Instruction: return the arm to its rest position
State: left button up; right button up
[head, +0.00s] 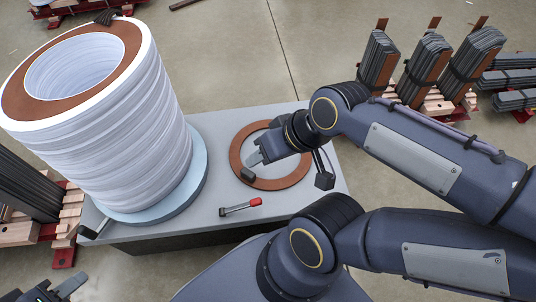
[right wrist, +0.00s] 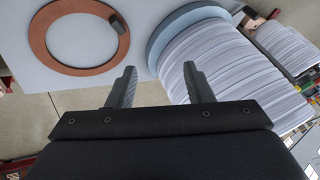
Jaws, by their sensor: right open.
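My right arm reaches in from the right in the head view, with its gripper (head: 258,158) over the brown ring on the table. In the right wrist view the same gripper (right wrist: 157,70) has its two fingers well apart with nothing held between them. My left gripper (head: 58,288) shows only partly at the lower left corner, low beside the table; I cannot tell how far its fingers are apart.
A grey table (head: 325,180) bears a flat brown ring (head: 290,180), also in the right wrist view (right wrist: 48,55), a tall stack of white sheets (head: 150,130) on a blue disc (head: 195,185), and a red-handled tool (head: 242,207). Dark bundles (head: 425,65) stand behind.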

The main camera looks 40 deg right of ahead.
jog(key=shift+s+a+r, duration=0.3)
jog(key=shift+s, duration=0.2)
notch_tip(320, 180, up, 32)
jog(key=p, duration=3.2)
